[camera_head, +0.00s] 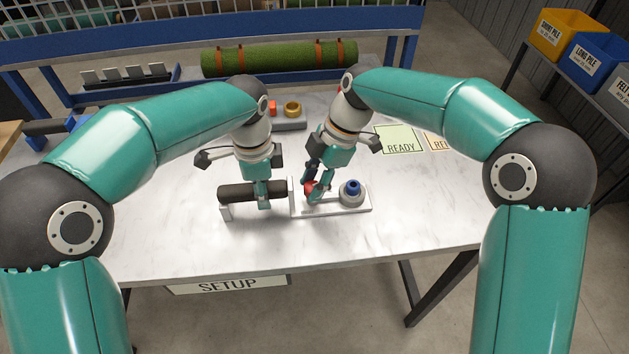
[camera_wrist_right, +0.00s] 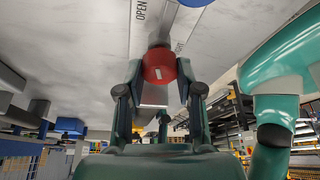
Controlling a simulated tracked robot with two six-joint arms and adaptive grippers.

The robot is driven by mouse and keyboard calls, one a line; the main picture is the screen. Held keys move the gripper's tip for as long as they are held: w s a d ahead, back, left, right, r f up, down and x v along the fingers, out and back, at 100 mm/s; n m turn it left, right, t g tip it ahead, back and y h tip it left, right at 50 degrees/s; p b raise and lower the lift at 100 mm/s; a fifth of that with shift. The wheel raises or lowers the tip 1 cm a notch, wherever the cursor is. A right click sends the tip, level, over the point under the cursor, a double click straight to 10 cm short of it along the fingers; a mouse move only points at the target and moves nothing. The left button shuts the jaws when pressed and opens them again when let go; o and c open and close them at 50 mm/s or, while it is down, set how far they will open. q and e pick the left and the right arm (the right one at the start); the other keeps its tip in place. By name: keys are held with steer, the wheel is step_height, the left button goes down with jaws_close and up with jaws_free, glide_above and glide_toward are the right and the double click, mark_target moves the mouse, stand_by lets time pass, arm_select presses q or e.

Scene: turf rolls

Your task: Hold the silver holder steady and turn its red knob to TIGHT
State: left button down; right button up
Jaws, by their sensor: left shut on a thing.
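The silver holder (camera_head: 335,208) lies on the table, with a pale base plate and a dark cylinder (camera_head: 235,193) at its left. My left gripper (camera_head: 263,200) is shut on this cylinder from above. The red knob (camera_head: 309,188) is partly hidden by my right gripper (camera_head: 313,194).
A grey round piece with a blue top (camera_head: 352,191) stands at the plate's right end. A grey block with a brass ring (camera_head: 292,108) is behind my arms. A green turf roll (camera_head: 280,57) lies at the back. The READY card (camera_head: 400,139) lies right. The table front is clear.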

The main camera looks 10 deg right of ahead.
steer(key=shift+c, duration=1.1)
steer(key=m+t, duration=0.2)
steer(key=m, duration=0.3)
steer(key=shift+s, duration=0.1)
steer(key=m+t, duration=0.1)
steer(key=m, duration=0.2)
steer(key=m+t+h, duration=0.1)
steer(key=m, duration=0.1)
steer(key=shift+s+m, duration=0.1)
steer(key=shift+m, duration=0.3)
steer(key=m+h, duration=0.1)
steer(key=m, duration=0.2)
steer(key=m+t+h, duration=0.1)
steer(key=m, duration=0.2)
steer(key=shift+a+t, duration=0.15)
steer(key=shift+t, duration=0.15)
steer(key=m+h, duration=0.1)
steer(key=m, duration=0.4)
steer(key=shift+h, duration=0.4)
steer(key=shift+m, duration=0.3)
